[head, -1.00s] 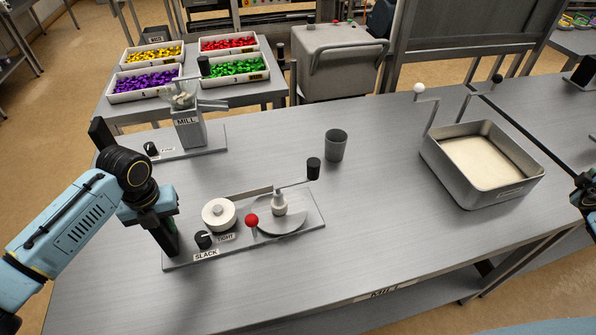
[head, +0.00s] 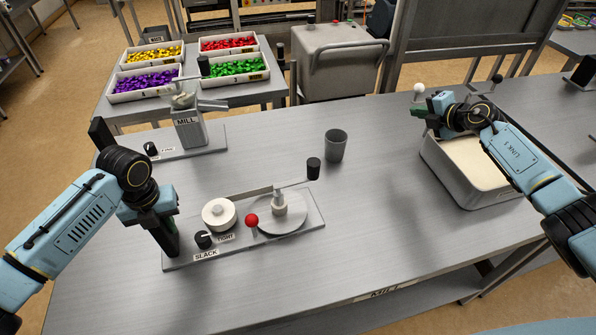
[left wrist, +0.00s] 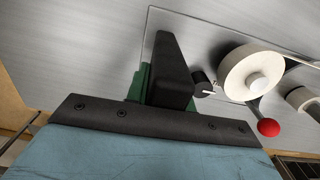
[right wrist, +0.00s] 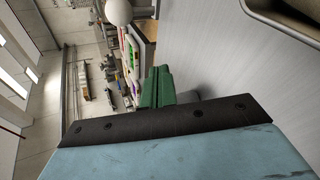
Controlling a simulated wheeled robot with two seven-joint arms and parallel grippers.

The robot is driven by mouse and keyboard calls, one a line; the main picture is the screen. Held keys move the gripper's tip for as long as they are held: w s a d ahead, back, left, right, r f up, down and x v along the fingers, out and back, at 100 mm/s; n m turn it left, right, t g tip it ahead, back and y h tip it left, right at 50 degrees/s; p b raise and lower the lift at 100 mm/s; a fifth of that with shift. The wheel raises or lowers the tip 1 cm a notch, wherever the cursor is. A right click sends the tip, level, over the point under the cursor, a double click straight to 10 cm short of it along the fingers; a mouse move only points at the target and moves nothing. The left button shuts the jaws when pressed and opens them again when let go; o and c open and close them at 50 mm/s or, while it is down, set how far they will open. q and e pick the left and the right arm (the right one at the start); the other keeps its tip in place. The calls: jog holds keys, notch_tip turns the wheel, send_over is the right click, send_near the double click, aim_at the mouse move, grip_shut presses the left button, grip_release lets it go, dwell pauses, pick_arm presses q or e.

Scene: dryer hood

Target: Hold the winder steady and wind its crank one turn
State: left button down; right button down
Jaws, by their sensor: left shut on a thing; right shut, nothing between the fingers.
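The winder's grey base plate (head: 185,262) lies on the table at front left. It carries a cream spool (head: 219,214), a black knob (head: 203,240) beside the SLACK and TIGHT labels, a red ball (head: 251,220) and a round disc (head: 283,228). A crank arm above the disc ends in a black grip (head: 313,169). My left gripper (head: 166,226) is shut on the black upright handle (left wrist: 172,70) at the plate's left end. My right gripper (head: 427,113) is shut and empty near the metal tray's back left corner, far right of the crank; its green fingers (right wrist: 157,88) touch each other.
A metal tray (head: 455,185) with pale contents stands at right, with a white ball (head: 419,88) on a bent rod behind it. A grey cup (head: 335,146) stands behind the crank grip. The mill (head: 189,130) is at back left. The table between winder and tray is clear.

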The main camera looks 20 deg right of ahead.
jog(key=s+a+r+n+g+y, duration=0.15)
jog(key=a+n+g, duration=0.4)
jog(key=a, duration=0.75)
jog(key=s+a+r+n+g+y, duration=0.1)
jog(key=a+r+n+g+y, duration=0.15)
jog(key=a+n, duration=0.75)
jog(key=s+a+r+n+g+h, duration=0.4)
jog(key=s+a+n+h, duration=0.3)
jog(key=s+a+n, duration=0.55)
notch_tip(320, 180, down, 9)
jog(key=s+d, duration=0.1)
jog(key=shift+s+d, duration=0.2)
jog(key=shift+s, duration=0.05)
jog(key=shift+f, duration=0.1)
